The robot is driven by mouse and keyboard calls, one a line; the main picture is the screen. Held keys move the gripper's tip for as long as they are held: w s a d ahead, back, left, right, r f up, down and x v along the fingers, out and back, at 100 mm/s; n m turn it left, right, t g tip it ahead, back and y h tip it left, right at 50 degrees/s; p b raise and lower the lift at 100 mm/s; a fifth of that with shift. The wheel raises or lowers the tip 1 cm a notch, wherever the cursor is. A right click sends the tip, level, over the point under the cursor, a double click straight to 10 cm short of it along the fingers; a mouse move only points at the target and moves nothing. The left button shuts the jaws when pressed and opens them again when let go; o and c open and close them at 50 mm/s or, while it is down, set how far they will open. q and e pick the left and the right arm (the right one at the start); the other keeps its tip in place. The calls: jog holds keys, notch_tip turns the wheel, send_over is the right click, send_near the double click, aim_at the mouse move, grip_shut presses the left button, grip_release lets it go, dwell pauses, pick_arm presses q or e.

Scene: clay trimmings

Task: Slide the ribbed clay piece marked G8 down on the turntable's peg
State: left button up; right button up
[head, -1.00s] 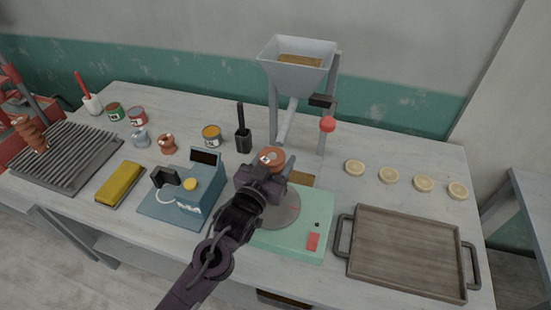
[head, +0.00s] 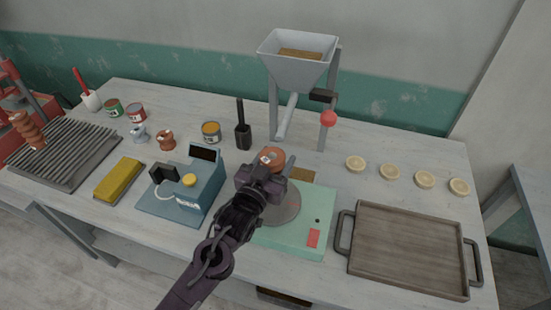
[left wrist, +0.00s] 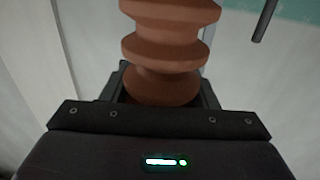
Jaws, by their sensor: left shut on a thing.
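My left gripper (head: 268,174) is shut on a ribbed terracotta clay piece (head: 271,156), held over the turntable. The piece's top shows in the head view, with a small pale mark that is too small to read. In the left wrist view the ribbed clay piece (left wrist: 172,48) stands upright between the jaws. The turntable (head: 285,208) is a grey disc on a mint-green base (head: 292,240). My gripper and arm cover part of the disc. The peg is hidden, so I cannot tell whether the piece is around it. My right gripper is not in view.
A grey hopper (head: 298,62) with a red-knobbed crank (head: 329,118) stands behind the turntable. A blue device (head: 190,190) is at its left, a wooden tray (head: 408,250) at its right. Another ribbed piece (head: 28,130) stands on the slatted rack (head: 65,155) at far left.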

pick_arm(q)
jog(key=shift+f+b, duration=1.05)
jog(key=shift+f, duration=0.5)
jog(key=o, duration=1.4)
jog(key=shift+o, duration=0.4)
jog(key=shift+f, duration=0.1)
jog(key=shift+s+a+f, duration=0.15)
jog(key=shift+s+a, duration=0.05)
jog(key=shift+s, duration=0.2)
jog(key=b+v, duration=0.2)
jog(key=v, duration=0.5)
jog(key=shift+r, duration=0.25)
